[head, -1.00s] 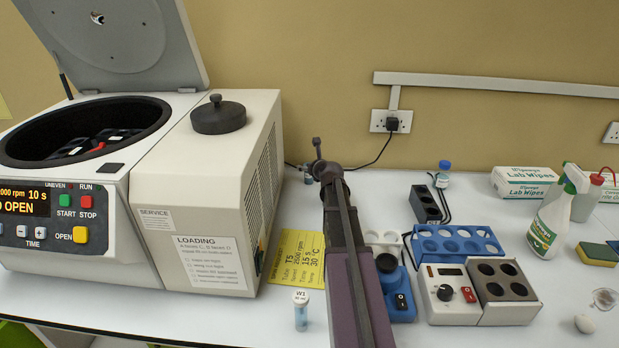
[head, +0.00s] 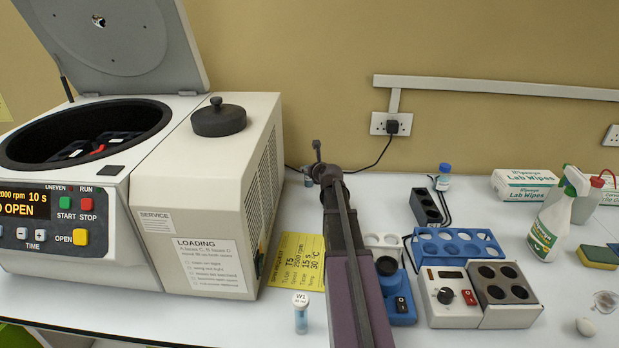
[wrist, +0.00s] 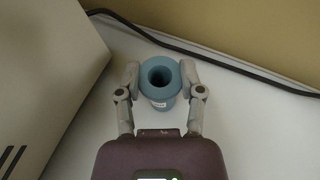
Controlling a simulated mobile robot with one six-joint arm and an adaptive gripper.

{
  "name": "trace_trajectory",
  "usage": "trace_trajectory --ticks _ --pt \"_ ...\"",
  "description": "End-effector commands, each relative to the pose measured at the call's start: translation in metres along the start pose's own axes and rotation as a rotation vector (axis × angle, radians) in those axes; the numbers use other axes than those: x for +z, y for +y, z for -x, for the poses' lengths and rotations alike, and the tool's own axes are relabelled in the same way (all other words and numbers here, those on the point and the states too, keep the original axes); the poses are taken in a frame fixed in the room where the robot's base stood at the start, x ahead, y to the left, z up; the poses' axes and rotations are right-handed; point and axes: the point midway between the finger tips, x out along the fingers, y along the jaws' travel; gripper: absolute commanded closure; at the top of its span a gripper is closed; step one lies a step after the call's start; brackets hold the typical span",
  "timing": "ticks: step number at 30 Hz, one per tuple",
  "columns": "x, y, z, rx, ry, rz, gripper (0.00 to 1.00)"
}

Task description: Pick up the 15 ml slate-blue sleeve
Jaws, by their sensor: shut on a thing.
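The slate-blue sleeve (wrist: 160,98) stands upright in the wrist view, a short tube with a wide rim and a dark round hole in its top. A small pale label shows on its side. My gripper (wrist: 160,80) has one finger on each side of the sleeve, shut on it just under the rim. In the head view my arm reaches toward the wall and hides most of the gripper (head: 317,172) and the sleeve.
The centrifuge (head: 210,190), lid up, stands left of my arm. A black cable (wrist: 215,60) runs along the wall behind the sleeve. A vial marked W1 (head: 300,318), a yellow card (head: 298,262), a blue rack (head: 458,246) and a heater block (head: 480,295) are near my arm.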

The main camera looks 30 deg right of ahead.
Motion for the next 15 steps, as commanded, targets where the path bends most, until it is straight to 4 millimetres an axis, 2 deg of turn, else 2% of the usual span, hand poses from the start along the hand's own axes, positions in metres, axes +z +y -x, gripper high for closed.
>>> trace_trajectory --ticks 15 --pt "0.0070 -0.0002 0.0029 0.000 0.000 0.000 0.94"
